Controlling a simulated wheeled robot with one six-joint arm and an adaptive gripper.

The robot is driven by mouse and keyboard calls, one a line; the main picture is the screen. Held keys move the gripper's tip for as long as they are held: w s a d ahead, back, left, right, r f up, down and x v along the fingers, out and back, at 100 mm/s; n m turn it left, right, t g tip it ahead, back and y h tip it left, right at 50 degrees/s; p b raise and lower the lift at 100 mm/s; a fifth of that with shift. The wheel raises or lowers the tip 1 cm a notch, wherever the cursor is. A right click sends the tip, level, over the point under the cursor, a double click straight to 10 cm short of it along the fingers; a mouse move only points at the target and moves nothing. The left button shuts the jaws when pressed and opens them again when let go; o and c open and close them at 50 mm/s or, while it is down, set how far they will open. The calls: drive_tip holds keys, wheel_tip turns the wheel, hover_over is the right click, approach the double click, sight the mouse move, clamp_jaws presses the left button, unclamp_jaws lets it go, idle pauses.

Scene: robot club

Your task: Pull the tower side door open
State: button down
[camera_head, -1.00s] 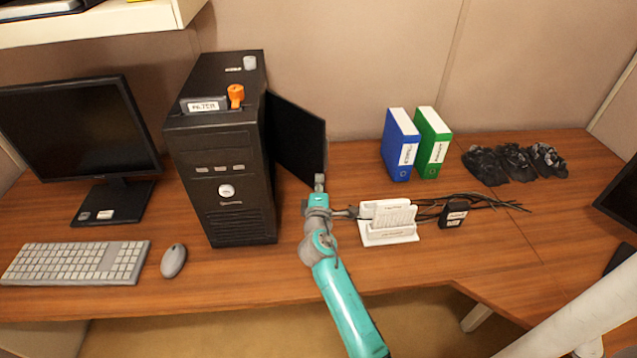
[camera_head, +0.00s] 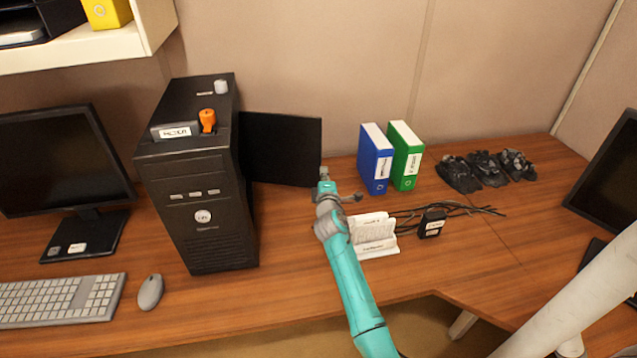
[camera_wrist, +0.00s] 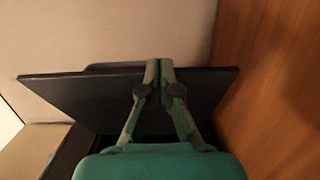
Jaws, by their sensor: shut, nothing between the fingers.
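The black computer tower (camera_head: 205,215) stands upright on the desk. Its side door (camera_head: 281,148) is swung out from the tower's right side and stands wide open toward the right. My gripper (camera_head: 324,175) is at the door's free right edge, fingers shut with nothing between them. In the wrist view the door (camera_wrist: 85,98) spans behind the closed fingers (camera_wrist: 159,68). I cannot tell whether the fingertips touch the panel. The tower's inside is mostly hidden from the head view.
A white stand (camera_head: 374,236) is close to the right of my arm. A blue binder (camera_head: 374,165) and a green binder (camera_head: 405,155) stand right of the door. A black box (camera_head: 432,223) with cables lies farther right. An orange object (camera_head: 207,120) sits on the tower.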

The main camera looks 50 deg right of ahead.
drive_tip(key=shift+w+d, duration=0.4)
drive_tip(key=shift+d, duration=0.35)
